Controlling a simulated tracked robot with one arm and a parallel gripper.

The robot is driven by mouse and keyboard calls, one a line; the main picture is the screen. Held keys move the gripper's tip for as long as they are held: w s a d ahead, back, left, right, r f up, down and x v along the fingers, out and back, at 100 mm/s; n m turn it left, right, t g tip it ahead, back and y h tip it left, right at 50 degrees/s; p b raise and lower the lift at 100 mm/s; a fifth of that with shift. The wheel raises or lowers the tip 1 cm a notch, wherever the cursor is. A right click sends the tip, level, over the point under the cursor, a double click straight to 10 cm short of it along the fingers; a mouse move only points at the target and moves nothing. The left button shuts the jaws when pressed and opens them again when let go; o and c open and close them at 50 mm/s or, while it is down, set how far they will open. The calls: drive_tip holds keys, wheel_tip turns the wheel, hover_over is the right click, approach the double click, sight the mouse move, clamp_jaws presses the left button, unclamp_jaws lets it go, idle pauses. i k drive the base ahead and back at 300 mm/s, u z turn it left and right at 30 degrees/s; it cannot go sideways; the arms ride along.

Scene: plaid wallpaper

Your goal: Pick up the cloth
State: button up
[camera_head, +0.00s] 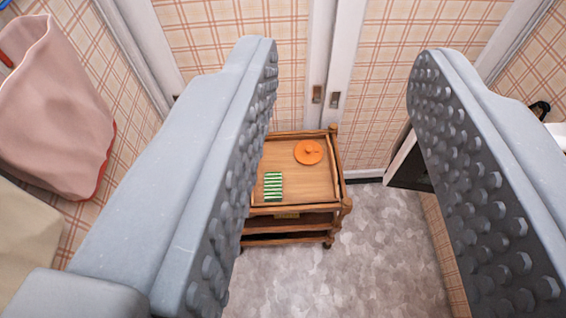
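A small green-and-white striped piece (273,186), which looks like a folded cloth, lies flat on the top of a wooden cart (285,170), towards its front left. My gripper (346,75) is open wide, with its two grey studded fingers at the left and right of the picture. The gap between the fingers is empty. The striped cloth shows between the fingers, well beyond them and lower down, close beside the left finger's edge in the picture. The left finger hides the cart's left side.
An orange round lid-like object (308,151) lies behind the cloth on the cart. Pink fabric (55,110) hangs at the left wall, above a beige surface (25,235). White double doors (325,90) stand behind the cart. Grey floor (375,250) is clear to its right.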

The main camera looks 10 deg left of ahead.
sight(274, 180)
drive_tip(key=u, duration=0.1)
drive_tip(key=i, duration=0.9)
drive_tip(key=u, duration=0.2)
